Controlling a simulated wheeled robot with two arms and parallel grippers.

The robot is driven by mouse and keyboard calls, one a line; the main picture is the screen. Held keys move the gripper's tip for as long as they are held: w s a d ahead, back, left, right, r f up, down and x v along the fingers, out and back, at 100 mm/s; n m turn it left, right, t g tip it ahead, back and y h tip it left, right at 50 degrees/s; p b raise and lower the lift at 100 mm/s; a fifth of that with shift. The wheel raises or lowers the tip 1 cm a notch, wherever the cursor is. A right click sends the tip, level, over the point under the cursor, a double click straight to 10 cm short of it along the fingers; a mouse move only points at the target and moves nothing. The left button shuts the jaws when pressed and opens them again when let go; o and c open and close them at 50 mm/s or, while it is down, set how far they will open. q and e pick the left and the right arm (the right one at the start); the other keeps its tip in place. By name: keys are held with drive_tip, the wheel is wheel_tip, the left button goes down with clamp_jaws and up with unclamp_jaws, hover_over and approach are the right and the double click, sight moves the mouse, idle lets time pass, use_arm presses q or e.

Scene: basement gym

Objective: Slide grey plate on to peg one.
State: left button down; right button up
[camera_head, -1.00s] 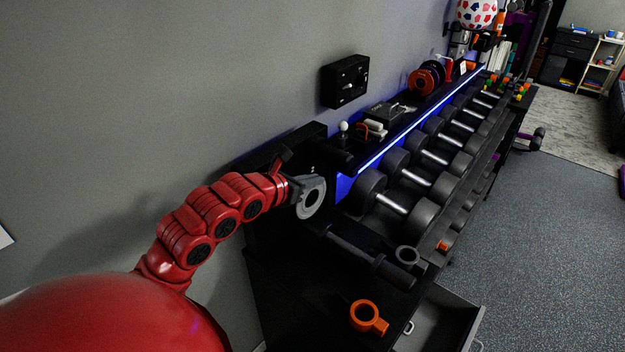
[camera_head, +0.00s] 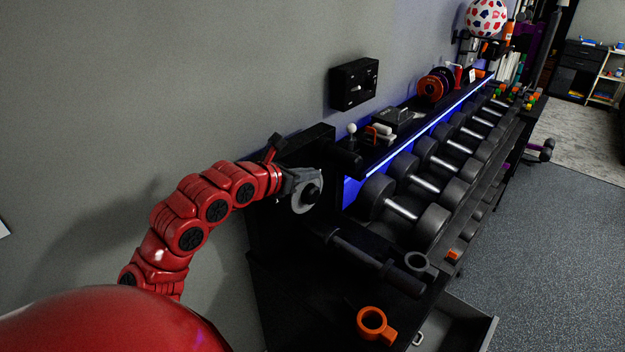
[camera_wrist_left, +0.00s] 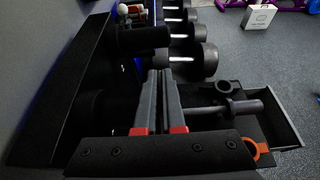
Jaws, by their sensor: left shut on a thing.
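The grey plate (camera_head: 299,204) is a flat ring with a round hole, held at its upper left edge by my left gripper (camera_head: 291,181), which is shut on it. The plate faces outward in front of a black upright board (camera_head: 268,225). A dark round peg end (camera_head: 313,194) shows at its hole; I cannot tell how far the plate is on it. Other black pegs stick out from the board: one upper right (camera_head: 344,158), one lower (camera_head: 365,256). In the left wrist view the closed fingers (camera_wrist_left: 158,100) point at the board between these pegs. My right gripper is not in view.
A second grey ring (camera_head: 418,264) sits near the lower peg's end. An orange ring (camera_head: 372,324) lies on the black surface below. A rack of dumbbells (camera_head: 402,208) runs to the right. An open drawer (camera_head: 460,335) is at the bottom right.

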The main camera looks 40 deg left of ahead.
use_arm(q)
drive_tip(key=shift+w+a+b, duration=0.15)
drive_tip(key=shift+a+b, duration=1)
drive_tip(key=shift+a, duration=0.35)
drive_tip(key=shift+w+a+b, duration=0.1)
drive_tip(key=shift+a+b, duration=0.65)
drive_tip(key=shift+a, duration=0.5)
drive_tip(key=shift+w+a, duration=0.1)
drive_tip(key=shift+a, duration=1)
drive_tip(key=shift+a+b, duration=0.15)
drive_tip(key=shift+b, duration=0.2)
drive_tip(key=c, duration=0.9)
unclamp_jaws()
drive_tip(key=shift+c, duration=0.2)
